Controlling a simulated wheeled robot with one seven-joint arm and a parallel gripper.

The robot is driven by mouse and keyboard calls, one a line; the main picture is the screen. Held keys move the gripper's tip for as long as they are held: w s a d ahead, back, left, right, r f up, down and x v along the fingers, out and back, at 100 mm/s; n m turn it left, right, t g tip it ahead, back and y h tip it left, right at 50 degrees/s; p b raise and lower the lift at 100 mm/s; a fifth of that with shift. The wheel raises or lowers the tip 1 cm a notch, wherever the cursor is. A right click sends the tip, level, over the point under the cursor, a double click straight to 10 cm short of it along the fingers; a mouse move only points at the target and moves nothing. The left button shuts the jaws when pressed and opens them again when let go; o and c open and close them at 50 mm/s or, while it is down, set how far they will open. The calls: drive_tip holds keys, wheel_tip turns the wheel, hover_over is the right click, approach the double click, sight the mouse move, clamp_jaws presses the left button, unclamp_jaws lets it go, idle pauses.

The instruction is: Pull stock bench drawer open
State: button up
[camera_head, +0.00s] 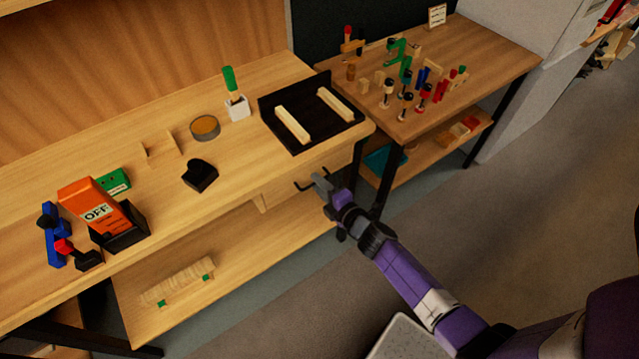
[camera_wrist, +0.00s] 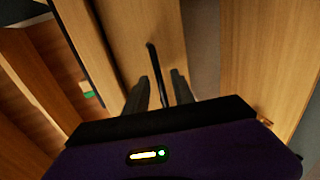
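The stock bench drawer (camera_head: 278,195) is a pale wood front under the right end of the long bench top. It looks shut, near flush with the bench edge. Its black bar handle (camera_head: 301,187) sticks out from the front; in the wrist view the handle (camera_wrist: 152,58) runs down toward my fingers. My gripper (camera_head: 318,184) is at the handle, at the end of my purple arm. In the wrist view its two dark fingers (camera_wrist: 163,82) are apart, with the handle between them and a visible gap on the right side. Contact with the handle cannot be seen.
The bench top (camera_head: 240,155) holds a black tray (camera_head: 271,118) with two pale wood strips, a round tin (camera_head: 205,128) and a black block (camera_head: 200,176). A lower shelf (camera_head: 235,262) runs below. A second table (camera_head: 487,60) stands to the right. The floor in front is open.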

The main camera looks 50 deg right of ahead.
clamp_jaws()
drive_tip(key=shift+f, duration=0.1)
idle(1.4)
